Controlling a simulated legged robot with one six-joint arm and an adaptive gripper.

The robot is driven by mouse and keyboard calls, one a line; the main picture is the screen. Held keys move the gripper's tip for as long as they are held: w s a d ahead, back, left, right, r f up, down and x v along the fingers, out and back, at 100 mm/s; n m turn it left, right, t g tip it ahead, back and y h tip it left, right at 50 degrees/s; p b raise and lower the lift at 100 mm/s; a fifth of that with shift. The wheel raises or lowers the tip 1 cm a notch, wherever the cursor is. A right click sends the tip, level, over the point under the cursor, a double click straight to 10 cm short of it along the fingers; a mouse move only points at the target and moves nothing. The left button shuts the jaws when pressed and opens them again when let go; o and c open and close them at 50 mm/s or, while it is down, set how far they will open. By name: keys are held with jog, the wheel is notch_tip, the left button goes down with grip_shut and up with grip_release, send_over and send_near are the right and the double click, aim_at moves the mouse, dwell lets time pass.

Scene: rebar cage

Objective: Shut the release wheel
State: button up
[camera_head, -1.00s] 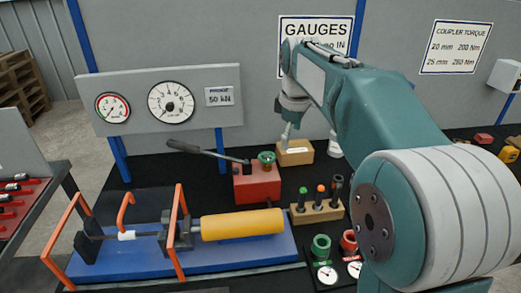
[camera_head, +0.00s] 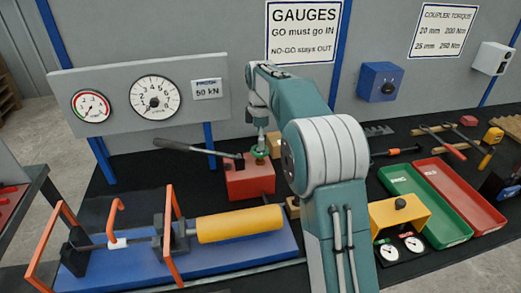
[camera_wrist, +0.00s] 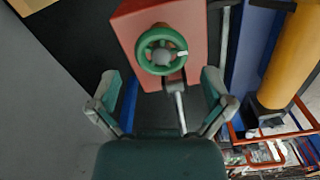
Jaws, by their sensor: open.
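The green release wheel (camera_head: 259,162) sits on top of the red pump box (camera_head: 250,182). In the wrist view, the wheel (camera_wrist: 162,55) is a green ring with a grey hub and a small white mark on its right side. My gripper (camera_head: 261,146) is just above the wheel in the head view and partly hides it. In the wrist view, my gripper's (camera_wrist: 163,92) two fingers are spread wide apart with nothing between them. The wheel shows beyond the fingertips, roughly centred between them. I cannot see any contact.
A grey pump lever (camera_head: 195,149) reaches left from the red box. A blue test bed (camera_head: 210,252) with a yellow cylinder (camera_head: 238,224) and orange guards lies in front. A gauge panel (camera_head: 115,102) stands behind left. Green (camera_head: 440,215) and red (camera_head: 470,192) trays lie right.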

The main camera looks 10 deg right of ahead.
aim_at(260, 153)
jog(key=f, duration=0.3)
jog(key=shift+a+f, duration=0.2)
jog(key=shift+f, duration=0.1)
jog(key=shift+d+f, duration=0.2)
jog(key=shift+f, duration=0.05)
jog(key=c, duration=0.9)
jog(key=shift+c, duration=0.2)
